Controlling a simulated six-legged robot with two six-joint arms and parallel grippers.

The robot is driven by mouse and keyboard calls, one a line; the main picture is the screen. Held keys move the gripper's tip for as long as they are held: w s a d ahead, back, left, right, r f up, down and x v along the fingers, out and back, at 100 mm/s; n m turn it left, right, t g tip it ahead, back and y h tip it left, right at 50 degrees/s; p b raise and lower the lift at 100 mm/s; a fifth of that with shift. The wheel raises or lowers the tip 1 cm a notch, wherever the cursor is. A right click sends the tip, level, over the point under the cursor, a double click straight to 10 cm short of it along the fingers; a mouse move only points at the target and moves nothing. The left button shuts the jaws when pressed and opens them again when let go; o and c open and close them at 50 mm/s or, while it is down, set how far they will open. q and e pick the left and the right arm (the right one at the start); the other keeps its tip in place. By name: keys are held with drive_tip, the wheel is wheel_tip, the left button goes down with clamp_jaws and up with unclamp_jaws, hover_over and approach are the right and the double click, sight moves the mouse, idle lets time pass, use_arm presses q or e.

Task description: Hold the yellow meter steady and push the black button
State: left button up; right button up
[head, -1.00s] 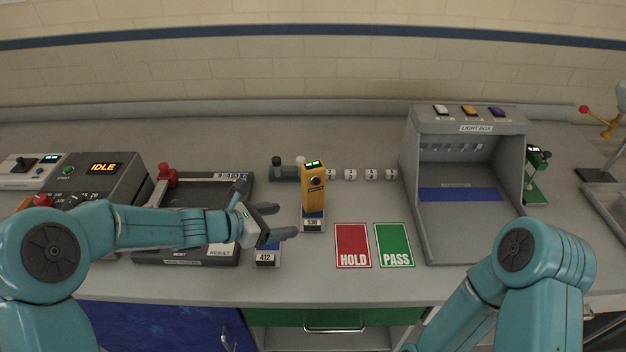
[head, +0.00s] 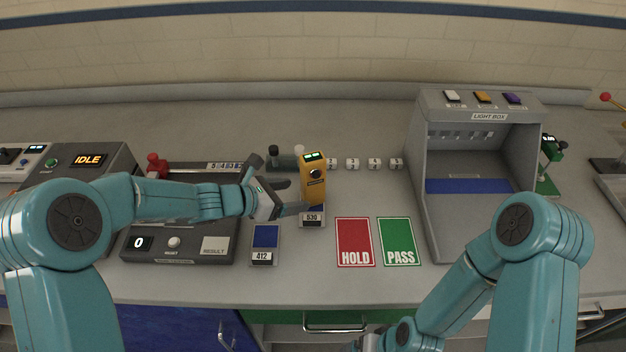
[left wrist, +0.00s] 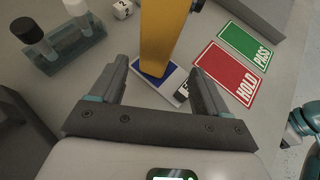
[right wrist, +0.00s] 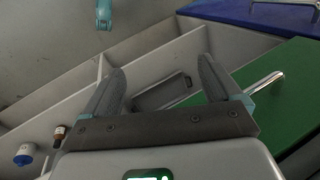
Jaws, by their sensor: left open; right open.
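The yellow meter (head: 312,182) stands upright on the blue patch of the card marked 530 (head: 311,217), with a small green-lit display on top and a dark round button or knob (head: 316,174) on its front. My left gripper (head: 290,198) is open just left of the meter, fingers pointing at it. In the left wrist view the meter (left wrist: 163,35) rises just beyond and between the open fingertips, not gripped.
Red HOLD (head: 355,242) and green PASS (head: 399,241) cards lie right of the meter. A light box (head: 432,220) stands further right. A card marked 412 (head: 264,258) and a tester (head: 185,250) are to the left. Small numbered cubes (head: 352,164) stand behind. A green drawer front (right wrist: 290,100) is near my right gripper.

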sight(303, 195)
use_arm(q)
drive_tip(key=x, duration=0.2)
drive_tip(key=b+x, duration=0.1)
drive_tip(key=x, duration=0.1)
drive_tip(key=shift+w+f, duration=0.2)
drive_tip(key=shift+f, duration=0.2)
drive_tip(key=shift+w+d+f+b, duration=0.2)
drive_tip(key=shift+w+d+b, duration=0.15)
drive_tip(key=shift+d, duration=0.3)
drive_tip(key=shift+w+d+f, duration=0.15)
drive_tip(key=shift+w+d, duration=0.05)
drive_tip(key=shift+w, duration=0.05)
use_arm(e)
wheel_tip(303, 195, down, 2)
drive_tip(key=shift+s+f, duration=0.1)
use_arm(q)
drive_tip(key=shift+s, duration=0.1)
drive_tip(key=c, duration=0.9)
drive_tip(key=shift+o, duration=0.2)
use_arm(e)
clamp_jaws()
